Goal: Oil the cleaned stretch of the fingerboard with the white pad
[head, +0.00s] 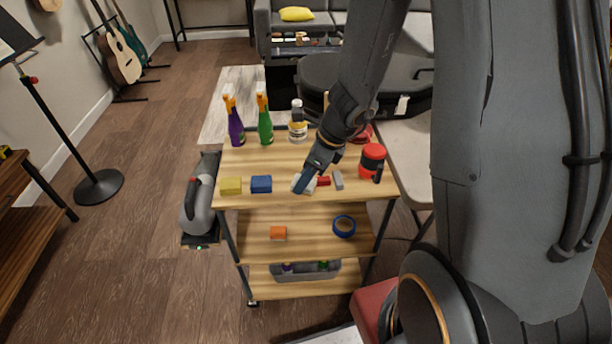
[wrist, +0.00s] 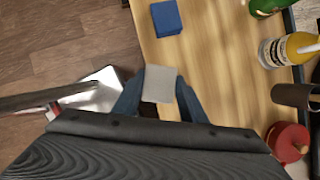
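The white pad (head: 297,182) is at the front of the wooden cart's top (head: 230,202), right of a blue block (head: 261,184). My gripper (head: 305,180) points down at it, and one finger hides part of it. In the wrist view the pad (wrist: 161,84) sits between both blue fingertips of my gripper (wrist: 160,100), which touch its opposite sides. It looks held, level with or just above the cart top; any gap below is not clear. I cannot make out the fingerboard in either view.
Purple (head: 235,125) and green (head: 265,125) spray bottles and a yellow-filled bottle (head: 298,130) stand behind.

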